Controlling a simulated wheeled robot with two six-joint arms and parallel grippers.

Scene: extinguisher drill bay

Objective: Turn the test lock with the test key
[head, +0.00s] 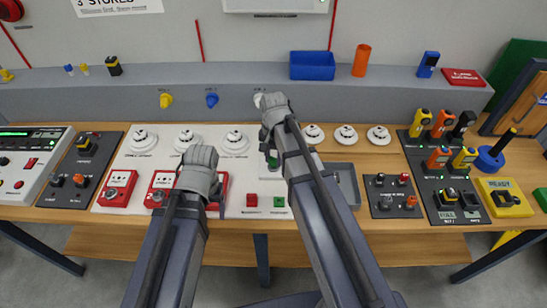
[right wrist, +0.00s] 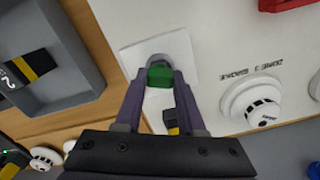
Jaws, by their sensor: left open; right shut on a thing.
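The test key shows as a green head (right wrist: 160,74) between the fingertips of my right gripper (right wrist: 157,90) in the right wrist view. The right gripper is shut on it. The key is at a round grey fitting on a white plate, which looks like the test lock (right wrist: 180,52); how deep the key sits is hidden. In the head view my right gripper (head: 271,135) is over the white panel, and a bit of green (head: 273,160) shows below it. My left gripper (head: 210,188) is open and empty above the red call points.
A grey tray (head: 343,172) lies right of the right gripper; a black and yellow tagged piece (right wrist: 33,66) lies in it. Smoke detectors (head: 235,141) line the panel's back. Red call points (head: 115,190) and small green and red blocks (head: 279,201) sit in front.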

